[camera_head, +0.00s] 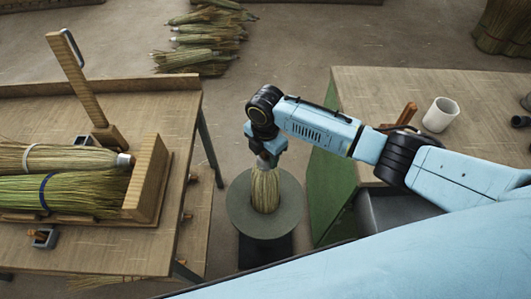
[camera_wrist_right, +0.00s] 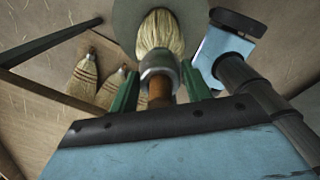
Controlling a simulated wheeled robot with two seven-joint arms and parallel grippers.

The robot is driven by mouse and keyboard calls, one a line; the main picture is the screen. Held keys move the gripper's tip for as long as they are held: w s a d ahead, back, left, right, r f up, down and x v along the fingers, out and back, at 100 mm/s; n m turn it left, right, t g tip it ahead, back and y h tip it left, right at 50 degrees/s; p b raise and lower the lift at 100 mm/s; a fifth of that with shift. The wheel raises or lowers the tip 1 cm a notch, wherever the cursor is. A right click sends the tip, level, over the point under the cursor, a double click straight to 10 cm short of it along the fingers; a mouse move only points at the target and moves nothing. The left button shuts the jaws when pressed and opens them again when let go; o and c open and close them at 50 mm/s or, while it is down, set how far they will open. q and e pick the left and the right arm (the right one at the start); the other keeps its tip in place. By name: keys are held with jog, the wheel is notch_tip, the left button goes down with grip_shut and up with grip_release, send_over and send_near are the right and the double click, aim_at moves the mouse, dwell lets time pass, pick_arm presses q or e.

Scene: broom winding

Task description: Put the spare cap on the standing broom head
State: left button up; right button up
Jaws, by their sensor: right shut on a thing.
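The broom head (camera_head: 265,192) stands upright, straw bristles down, on a round grey plate (camera_head: 236,212). It also shows in the wrist view (camera_wrist_right: 160,32). My right gripper (camera_head: 267,158) is directly above it, pointing down. In the wrist view its green fingers (camera_wrist_right: 160,78) are on both sides of a grey metal cap (camera_wrist_right: 158,62) with a brown stem (camera_wrist_right: 159,93), shut on it. The cap lines up with the top of the broom head. I cannot tell whether it is seated or just above. My left gripper is not in view.
A wooden bench (camera_head: 180,115) at left holds bundled brooms (camera_head: 70,190) against a wooden stand. A bench (camera_head: 380,85) at right carries a white cup (camera_head: 440,114). Straw bundles (camera_head: 205,40) lie on the floor behind. Finished brooms (camera_wrist_right: 85,78) show at left in the wrist view.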

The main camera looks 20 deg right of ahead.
jog(key=o, duration=1)
notch_tip(320, 180, up, 13)
jog(key=shift+r+p, duration=0.2)
jog(key=shift+p, duration=0.2)
